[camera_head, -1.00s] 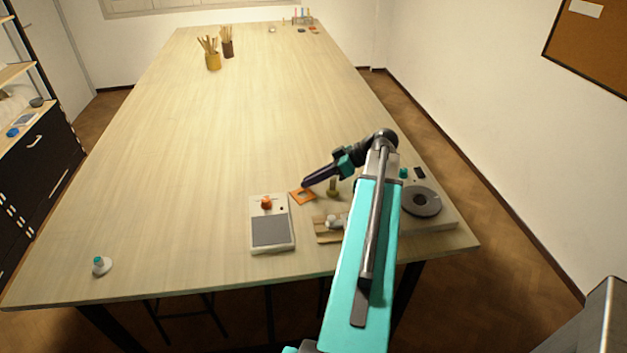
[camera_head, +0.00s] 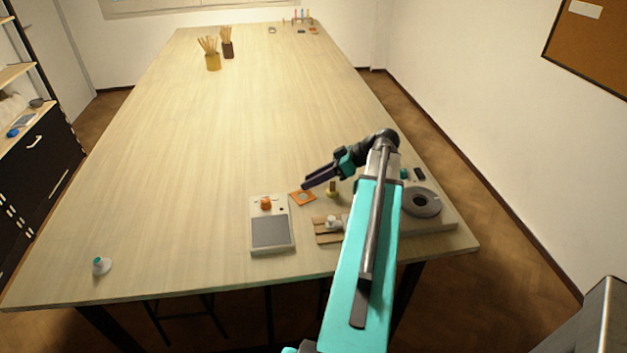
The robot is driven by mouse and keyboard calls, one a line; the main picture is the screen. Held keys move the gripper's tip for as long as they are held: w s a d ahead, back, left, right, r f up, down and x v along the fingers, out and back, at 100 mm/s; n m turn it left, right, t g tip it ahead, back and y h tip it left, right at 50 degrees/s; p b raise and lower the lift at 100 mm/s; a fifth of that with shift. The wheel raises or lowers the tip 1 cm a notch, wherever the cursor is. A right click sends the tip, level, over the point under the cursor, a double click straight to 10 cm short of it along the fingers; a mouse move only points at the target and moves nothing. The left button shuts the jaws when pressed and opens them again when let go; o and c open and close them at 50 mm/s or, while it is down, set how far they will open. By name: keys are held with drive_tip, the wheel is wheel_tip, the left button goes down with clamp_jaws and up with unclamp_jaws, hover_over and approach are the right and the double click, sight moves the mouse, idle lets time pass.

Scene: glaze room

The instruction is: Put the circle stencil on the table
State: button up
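The circle stencil (camera_head: 311,200) is a small orange square plate with a round hole that shows pale. It appears to lie flat on the light wooden table (camera_head: 200,150), just behind and right of the grey scale. My gripper (camera_head: 306,183) points left and down, with its dark purple fingers just above the stencil's back edge. The fingers look a little apart, with a narrow gap between them and nothing seen in it. Whether a fingertip touches the stencil is too small to tell.
A scale (camera_head: 271,233) with an orange object (camera_head: 265,203) stands close by. A wooden board (camera_head: 325,238) and a grey wheel (camera_head: 421,202) are near my arm. Cups of sticks (camera_head: 212,62) stand far back. The table's middle is clear.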

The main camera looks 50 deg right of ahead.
drive_tip(key=b+v, duration=0.3)
drive_tip(key=v, duration=0.8)
drive_tip(key=shift+s+d+r, duration=0.2)
drive_tip(key=shift+s+d, duration=0.05)
idle(0.5)
